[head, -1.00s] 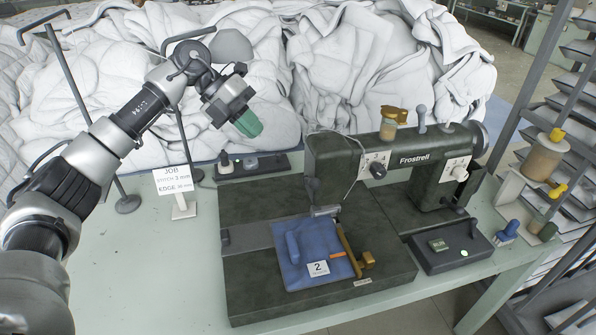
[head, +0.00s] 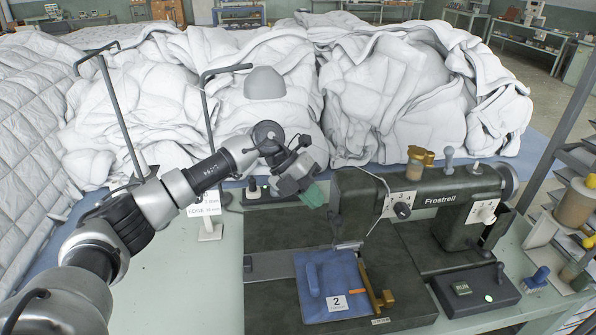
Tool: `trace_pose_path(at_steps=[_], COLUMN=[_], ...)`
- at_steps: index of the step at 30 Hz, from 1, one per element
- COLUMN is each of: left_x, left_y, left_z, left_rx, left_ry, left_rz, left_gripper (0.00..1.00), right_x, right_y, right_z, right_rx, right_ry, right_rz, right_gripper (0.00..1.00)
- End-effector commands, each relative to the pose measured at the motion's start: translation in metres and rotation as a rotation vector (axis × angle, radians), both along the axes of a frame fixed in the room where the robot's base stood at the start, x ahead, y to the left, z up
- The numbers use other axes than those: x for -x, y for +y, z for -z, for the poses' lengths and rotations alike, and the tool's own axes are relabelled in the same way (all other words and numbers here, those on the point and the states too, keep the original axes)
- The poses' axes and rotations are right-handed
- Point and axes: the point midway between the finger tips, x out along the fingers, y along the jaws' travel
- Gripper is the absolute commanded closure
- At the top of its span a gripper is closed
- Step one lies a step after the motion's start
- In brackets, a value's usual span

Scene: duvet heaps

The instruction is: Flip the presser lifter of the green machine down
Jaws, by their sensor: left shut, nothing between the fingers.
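The dark green sewing machine (head: 445,217), marked Frostrell, stands on the pale green table, with its needle end at the left. My left gripper (head: 313,195), with green fingertips, is shut and empty. It is tilted down just left of the machine head; I cannot tell whether it touches. My right gripper is not in view.
A job sign (head: 207,211) stands left of the machine, partly behind my left arm. A control box (head: 473,291) sits at the right. A thread stand (head: 575,204) is on the far right. White duvet heaps (head: 390,95) fill the back. The table's left front is clear.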

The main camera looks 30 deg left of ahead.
Motion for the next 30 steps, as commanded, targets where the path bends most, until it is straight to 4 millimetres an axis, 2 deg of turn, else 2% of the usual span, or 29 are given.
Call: trace_pose_path(at_steps=[1, 3, 9, 30], left_x=[0.0, -0.001, -0.002, -0.001], left_y=[-0.008, -0.016, -0.029, -0.028], left_z=[0.001, 0.007, 0.019, 0.024], left_rx=[0.002, 0.001, 0.001, -0.029], left_ry=[0.003, 0.001, 0.001, -0.044], left_rz=[0.003, 0.001, 0.0, 0.0], left_gripper=[1.0, 1.0, 1.0, 1.0], right_x=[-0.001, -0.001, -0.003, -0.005], right_y=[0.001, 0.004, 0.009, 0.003], right_z=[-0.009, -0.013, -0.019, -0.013], right_rx=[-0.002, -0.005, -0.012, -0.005], right_ry=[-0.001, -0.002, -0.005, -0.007], right_rz=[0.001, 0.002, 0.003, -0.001], right_gripper=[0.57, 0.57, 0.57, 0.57])
